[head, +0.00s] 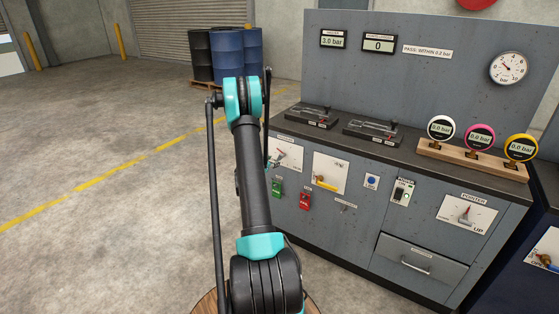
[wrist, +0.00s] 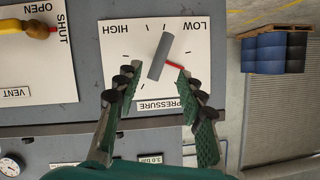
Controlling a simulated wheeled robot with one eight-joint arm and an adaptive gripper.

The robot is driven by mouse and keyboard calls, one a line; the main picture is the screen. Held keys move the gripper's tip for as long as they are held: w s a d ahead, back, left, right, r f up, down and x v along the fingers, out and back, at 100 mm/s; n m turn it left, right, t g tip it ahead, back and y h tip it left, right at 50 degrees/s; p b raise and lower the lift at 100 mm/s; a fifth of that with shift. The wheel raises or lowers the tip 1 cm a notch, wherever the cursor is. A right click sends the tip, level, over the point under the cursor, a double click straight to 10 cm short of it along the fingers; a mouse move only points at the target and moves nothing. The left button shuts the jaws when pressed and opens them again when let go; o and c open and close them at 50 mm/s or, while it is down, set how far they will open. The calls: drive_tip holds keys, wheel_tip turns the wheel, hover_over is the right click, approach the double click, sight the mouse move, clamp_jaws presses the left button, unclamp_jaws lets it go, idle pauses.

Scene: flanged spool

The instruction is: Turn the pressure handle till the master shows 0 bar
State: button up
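The pressure handle is a grey bar (wrist: 160,57) with a red pointer on a white plate marked LOW, HIGH and PRESSURE, shown upside down in the wrist view. The red pointer lies toward the LOW side. My gripper (wrist: 157,82) is open, with one green finger on each side of the bar's near end. I cannot tell whether the fingers touch it. In the head view the pressure plate (head: 289,153) is partly hidden by my arm. The upper left display (head: 333,40) reads about 2.0 or 3.0 bar; its small label is unclear.
The vent plate (wrist: 28,52) with a yellow handle sits beside the pressure plate. Three small gauges (head: 480,137) on a wooden stand show 0.0 bar. A second display (head: 379,43) reads 0. Barrels (head: 236,55) stand behind; the floor at left is clear.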

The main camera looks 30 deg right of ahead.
sight(280, 159)
drive_tip(key=x, duration=0.9)
drive_tip(key=shift+s, duration=0.1)
